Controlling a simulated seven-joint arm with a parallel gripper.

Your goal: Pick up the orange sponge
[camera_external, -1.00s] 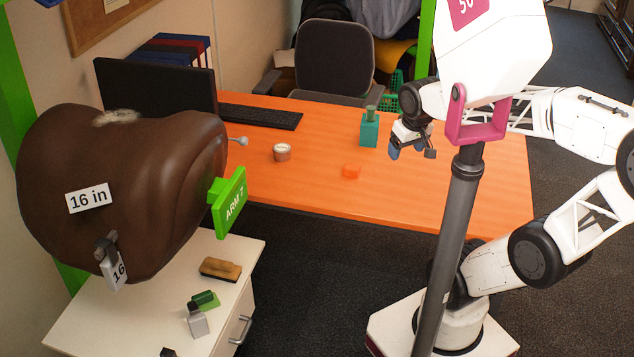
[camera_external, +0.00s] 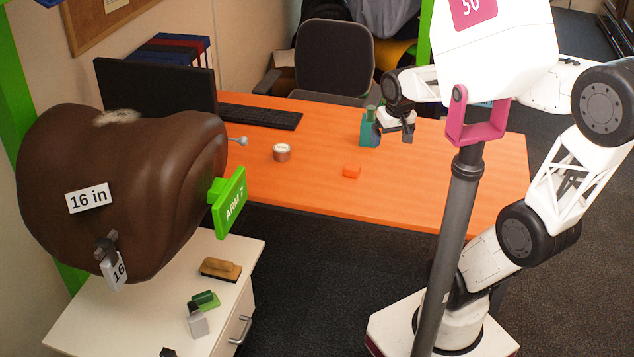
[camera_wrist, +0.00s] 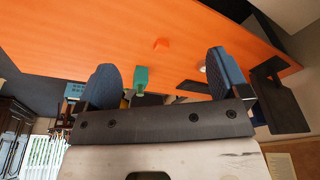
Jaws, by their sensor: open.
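The orange sponge (camera_external: 351,172) is a small block lying on the orange desk, right of the tin and near the desk's front edge. It also shows in the wrist view (camera_wrist: 161,43), beyond and between my fingertips and apart from them. My gripper (camera_external: 388,138) is open and empty above the desk. In the external view it is up and to the right of the sponge and overlaps the teal bottle; I cannot tell if they touch. Its two blue-grey fingers (camera_wrist: 164,68) are spread wide in the wrist view.
A teal bottle (camera_external: 369,132) stands behind the sponge. A round tin (camera_external: 282,152) is to its left, with a keyboard (camera_external: 262,117) and monitor (camera_external: 155,92) farther back. A brown saddle (camera_external: 130,185) fills the left, above a white cabinet (camera_external: 130,318). The desk around the sponge is clear.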

